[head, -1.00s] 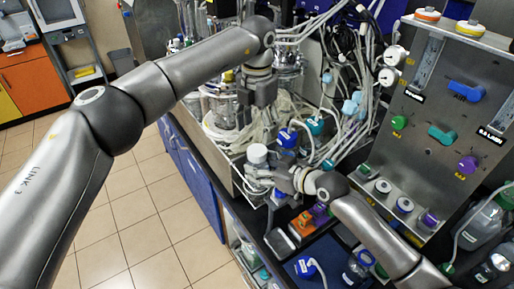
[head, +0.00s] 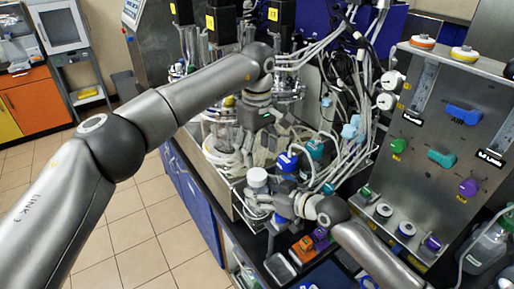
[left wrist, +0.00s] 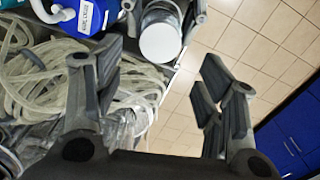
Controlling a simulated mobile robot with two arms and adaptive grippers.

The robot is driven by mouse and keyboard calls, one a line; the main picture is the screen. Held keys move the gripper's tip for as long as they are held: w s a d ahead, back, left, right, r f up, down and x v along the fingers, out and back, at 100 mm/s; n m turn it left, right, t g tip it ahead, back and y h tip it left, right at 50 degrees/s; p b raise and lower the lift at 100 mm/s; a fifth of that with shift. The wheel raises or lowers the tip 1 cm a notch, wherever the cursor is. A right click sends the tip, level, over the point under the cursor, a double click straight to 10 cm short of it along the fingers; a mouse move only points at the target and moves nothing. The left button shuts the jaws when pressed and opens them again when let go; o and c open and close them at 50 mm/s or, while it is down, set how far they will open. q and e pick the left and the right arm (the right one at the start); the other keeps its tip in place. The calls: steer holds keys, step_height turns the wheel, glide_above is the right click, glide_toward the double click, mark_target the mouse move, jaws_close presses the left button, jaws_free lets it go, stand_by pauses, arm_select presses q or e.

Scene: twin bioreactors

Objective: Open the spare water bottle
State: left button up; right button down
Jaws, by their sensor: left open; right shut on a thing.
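The bottle's white cap (head: 257,177) stands upright at the bench's front edge. In the left wrist view the round white cap (left wrist: 161,40) shows at the top, and the bottle's body is mostly hidden. My right gripper (head: 266,200) is shut around the bottle below the cap; its fingers show on either side of the cap in the left wrist view. My left gripper (head: 265,138) is open and empty above and behind the bottle, pointing down. In the left wrist view the cap is beyond the open fingers of my left gripper (left wrist: 160,90), apart from them.
A blue-capped bottle (head: 286,161) with a tube stands right behind the held bottle. Coiled pale tubing (left wrist: 40,85) lies close to my left fingers. A valve panel (head: 425,185) stands on the right. Floor tiles left of the bench are clear.

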mark_target(257, 174)
arm_select(q)
steer(key=m, duration=1)
steer(key=shift+m, duration=0.4)
steer(key=shift+f, duration=0.45)
step_height(257, 174, down, 7)
